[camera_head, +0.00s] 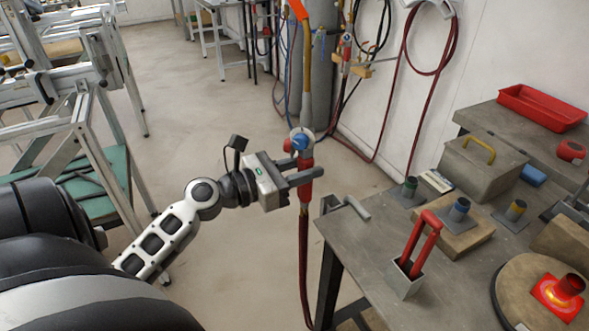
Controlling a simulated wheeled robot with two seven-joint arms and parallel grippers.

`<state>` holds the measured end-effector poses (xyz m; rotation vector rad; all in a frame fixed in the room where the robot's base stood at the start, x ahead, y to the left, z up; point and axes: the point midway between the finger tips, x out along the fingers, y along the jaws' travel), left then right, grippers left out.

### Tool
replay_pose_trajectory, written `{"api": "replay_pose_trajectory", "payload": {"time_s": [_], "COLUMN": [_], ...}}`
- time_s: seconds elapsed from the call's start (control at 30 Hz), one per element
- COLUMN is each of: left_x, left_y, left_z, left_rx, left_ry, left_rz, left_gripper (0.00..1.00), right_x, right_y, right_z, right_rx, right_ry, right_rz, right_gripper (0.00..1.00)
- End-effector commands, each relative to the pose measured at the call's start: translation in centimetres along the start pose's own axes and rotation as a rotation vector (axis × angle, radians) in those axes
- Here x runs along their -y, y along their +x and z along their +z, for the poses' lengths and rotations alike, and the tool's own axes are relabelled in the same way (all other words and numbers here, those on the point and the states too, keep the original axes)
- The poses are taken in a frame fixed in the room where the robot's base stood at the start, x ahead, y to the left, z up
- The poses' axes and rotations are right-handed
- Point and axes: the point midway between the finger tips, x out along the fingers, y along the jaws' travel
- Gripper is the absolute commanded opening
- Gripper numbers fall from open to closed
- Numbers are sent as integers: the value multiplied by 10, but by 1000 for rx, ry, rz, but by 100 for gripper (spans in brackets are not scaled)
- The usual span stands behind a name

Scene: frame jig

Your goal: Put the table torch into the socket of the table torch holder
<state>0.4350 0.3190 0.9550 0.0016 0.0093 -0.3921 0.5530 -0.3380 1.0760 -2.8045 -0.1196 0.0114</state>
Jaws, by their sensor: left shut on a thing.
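My left gripper (305,180) is shut on the table torch (305,160), at its red section just below a blue knob and a red knob. The torch is held upright, left of the workbench and clear of its edge. A brownish tube appears to rise above the knobs to an orange end, and dark red hoses hang down below. The fingers hide part of the torch's body. My right gripper is not in view.
The workbench (375,240) fills the right side. Near its left edge are a grey rod (357,208) and a grey box (403,284) with red handles. Behind are a gas cylinder and wall hoses (415,120). Open floor lies left.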

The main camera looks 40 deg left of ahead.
Motion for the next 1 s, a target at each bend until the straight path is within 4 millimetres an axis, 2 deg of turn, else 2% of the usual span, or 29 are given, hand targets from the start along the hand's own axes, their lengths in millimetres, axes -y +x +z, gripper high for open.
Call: {"api": "replay_pose_trajectory", "payload": {"time_s": [0.37,0.6,1.0], "left_x": [-1,0,0], "left_y": [36,57,74], "left_z": [-2,0,-2], "left_rx": [7,7,6], "left_ry": [4,1,2], "left_rz": [1,1,1], "left_gripper": [2,2,2], "right_x": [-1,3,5], "right_y": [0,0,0], "right_z": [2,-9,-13], "right_rx": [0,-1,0], "right_ry": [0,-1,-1], "right_rz": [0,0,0], "right_gripper": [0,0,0]}}
